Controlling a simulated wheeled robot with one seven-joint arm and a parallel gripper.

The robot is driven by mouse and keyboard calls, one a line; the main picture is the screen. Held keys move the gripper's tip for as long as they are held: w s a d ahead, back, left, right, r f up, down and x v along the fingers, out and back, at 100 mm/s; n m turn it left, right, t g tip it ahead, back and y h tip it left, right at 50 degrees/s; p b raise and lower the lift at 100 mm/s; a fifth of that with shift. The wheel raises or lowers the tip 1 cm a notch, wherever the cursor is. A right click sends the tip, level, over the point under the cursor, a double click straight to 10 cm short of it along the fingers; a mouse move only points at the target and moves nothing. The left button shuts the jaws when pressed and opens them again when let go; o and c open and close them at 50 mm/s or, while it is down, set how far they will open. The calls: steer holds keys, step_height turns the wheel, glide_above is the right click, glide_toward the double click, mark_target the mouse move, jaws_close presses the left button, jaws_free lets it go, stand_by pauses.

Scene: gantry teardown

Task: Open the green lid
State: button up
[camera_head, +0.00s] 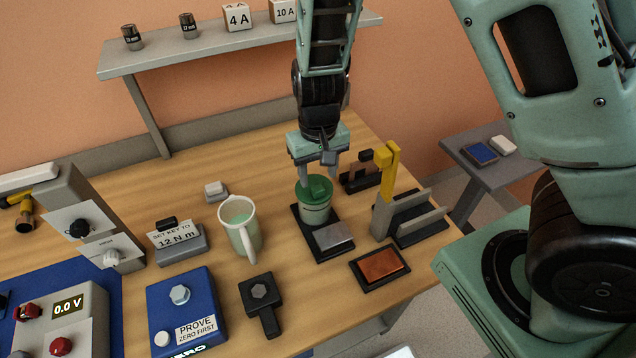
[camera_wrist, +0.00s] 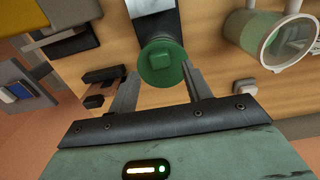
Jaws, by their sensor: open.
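The green lid (camera_head: 314,188) sits on a pale green cup (camera_head: 316,213) that stands on a dark base on the workbench. In the wrist view the round lid (camera_wrist: 160,68) shows a square knob on top. My gripper (camera_head: 318,180) is open, pointing down just above and behind the lid. In the wrist view the two fingers of my gripper (camera_wrist: 158,80) are spread, with the lid beyond and between their tips. The fingers do not appear closed on the knob. Whether a finger touches the lid's edge cannot be told.
A translucent green pitcher (camera_head: 240,226) stands to the left. A yellow lever clamp (camera_head: 387,165) rises close on the right. A grey metal block (camera_head: 333,236) and a copper-coloured plate (camera_head: 379,266) lie in front. A shelf (camera_head: 215,44) runs behind.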

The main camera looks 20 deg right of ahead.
mark_target(318, 188)
steer(key=shift+f, duration=2.2)
jaws_close()
